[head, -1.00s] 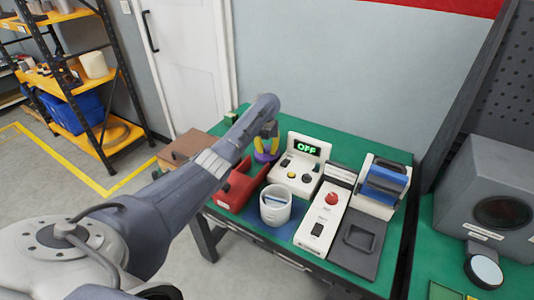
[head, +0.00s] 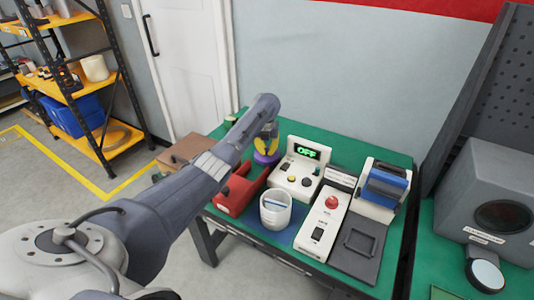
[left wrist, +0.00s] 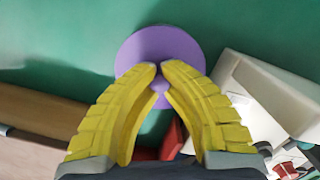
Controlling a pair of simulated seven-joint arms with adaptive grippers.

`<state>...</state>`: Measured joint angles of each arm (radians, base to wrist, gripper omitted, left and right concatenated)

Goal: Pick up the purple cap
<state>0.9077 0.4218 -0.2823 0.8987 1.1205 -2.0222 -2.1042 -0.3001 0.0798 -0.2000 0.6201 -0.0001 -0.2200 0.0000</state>
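The purple cap (head: 264,160) is on the green tabletop behind the red bin, below my left gripper (head: 267,148). In the left wrist view the cap (left wrist: 160,45) is a round purple disc. The yellow fingertips of my left gripper (left wrist: 160,70) are drawn almost together over the disc's middle. A narrow gap shows between them, and purple shows between the fingers below the tips. They appear closed on a central part of the cap, which the fingers hide. The cap seems to rest at table level. My right gripper is not in view.
A red bin (head: 235,192) stands close in front of the cap. A white control box (head: 290,183) reading OFF is close to the right. A brown box (head: 188,147) is to the left. A white cup (head: 275,212) stands nearer. The green table (head: 345,155) is clear toward the back.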

